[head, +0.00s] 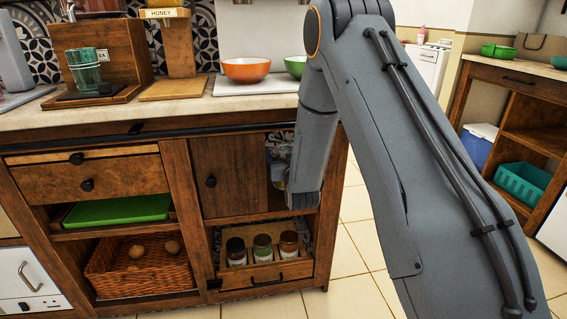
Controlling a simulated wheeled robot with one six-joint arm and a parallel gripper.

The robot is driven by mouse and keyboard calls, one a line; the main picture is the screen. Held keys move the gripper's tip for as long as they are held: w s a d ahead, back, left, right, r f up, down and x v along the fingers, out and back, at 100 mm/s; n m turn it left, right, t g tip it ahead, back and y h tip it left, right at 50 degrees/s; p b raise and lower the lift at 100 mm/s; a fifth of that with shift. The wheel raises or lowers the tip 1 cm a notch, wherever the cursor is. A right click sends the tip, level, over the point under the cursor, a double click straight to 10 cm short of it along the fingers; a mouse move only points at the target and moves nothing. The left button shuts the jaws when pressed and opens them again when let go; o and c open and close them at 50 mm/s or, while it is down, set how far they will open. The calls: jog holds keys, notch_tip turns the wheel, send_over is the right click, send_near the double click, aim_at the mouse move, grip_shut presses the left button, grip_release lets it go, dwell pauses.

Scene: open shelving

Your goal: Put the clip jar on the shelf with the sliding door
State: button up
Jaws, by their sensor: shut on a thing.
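The wooden cabinet has a shelf with a sliding door (226,176), whose panel with a dark knob covers the left part of the compartment. The right part is open. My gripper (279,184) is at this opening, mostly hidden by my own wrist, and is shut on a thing. A small glassy, patterned shape (279,150) shows just above it in the opening. It appears to be the clip jar, but its outline is partly hidden, and I cannot tell whether it touches the shelf.
Below, a drawer tray (265,281) holds three jars. To the left are drawers, a green tray (118,210) and a wicker basket (140,280). An orange bowl (246,70) and a green bowl (295,66) stand on the counter. Tiled floor lies to the right.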

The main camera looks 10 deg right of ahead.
jog(key=shift+w, duration=0.45)
jog(key=shift+f+b, duration=0.65)
jog(key=shift+f, duration=1)
jog(key=shift+f, duration=0.1)
jog(key=o, duration=1.9)
jog(key=shift+s+f, duration=0.1)
jog(key=s+p, duration=0.2)
jog(key=s, duration=1)
